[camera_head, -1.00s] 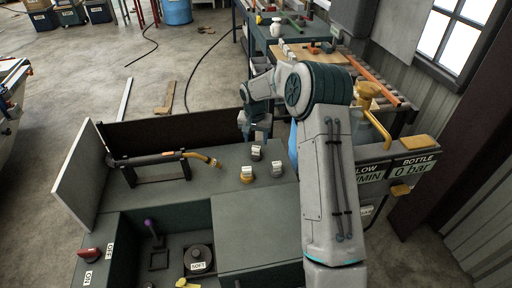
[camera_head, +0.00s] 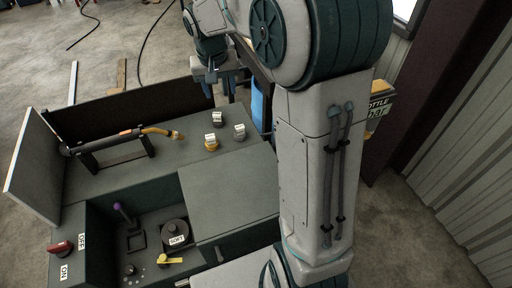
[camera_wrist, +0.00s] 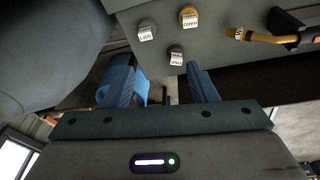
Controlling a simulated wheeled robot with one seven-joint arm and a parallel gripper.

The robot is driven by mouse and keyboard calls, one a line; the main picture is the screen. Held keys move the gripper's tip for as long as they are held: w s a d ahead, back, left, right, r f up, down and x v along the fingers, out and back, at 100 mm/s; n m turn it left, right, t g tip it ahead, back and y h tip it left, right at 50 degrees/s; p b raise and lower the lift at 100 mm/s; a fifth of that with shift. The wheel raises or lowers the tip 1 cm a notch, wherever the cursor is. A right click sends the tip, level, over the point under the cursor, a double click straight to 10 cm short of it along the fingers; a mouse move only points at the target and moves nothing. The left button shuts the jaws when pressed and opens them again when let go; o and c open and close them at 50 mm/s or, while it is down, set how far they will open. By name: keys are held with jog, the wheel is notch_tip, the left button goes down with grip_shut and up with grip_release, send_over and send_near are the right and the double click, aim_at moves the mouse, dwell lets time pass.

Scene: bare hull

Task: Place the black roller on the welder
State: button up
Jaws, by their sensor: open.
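The welder (camera_head: 130,183) is a grey-green machine with a flat top and a recessed compartment. The black roller (camera_head: 217,118), a small dark cylinder with a white label, stands on its top near the far edge. It also shows in the wrist view (camera_wrist: 176,54). A gold roller (camera_head: 211,143) and a grey roller (camera_head: 240,131) stand beside it. My gripper (camera_head: 222,82) is open and empty, beyond the black roller and apart from it. Its blue fingers show in the wrist view (camera_wrist: 163,76). In the recess is a dark round part (camera_head: 174,233) with a white label.
A torch (camera_head: 120,142) with a yellow neck lies on a black stand on the welder. A purple-tipped lever (camera_head: 122,211), a yellow lever (camera_head: 173,259) and a red switch (camera_head: 59,247) are at the recess. A blue cylinder (camera_head: 258,108) stands behind. Open floor lies left.

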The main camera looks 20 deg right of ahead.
jog(key=s+r+n+t+y, duration=0.1)
jog(key=s+n, duration=0.1)
jog(key=s, duration=2.3)
jog(key=shift+d+t, duration=0.3)
jog(key=shift+d, duration=0.05)
jog(key=c, duration=0.3)
jog(key=shift+s, duration=0.1)
jog(key=shift+c, duration=0.2)
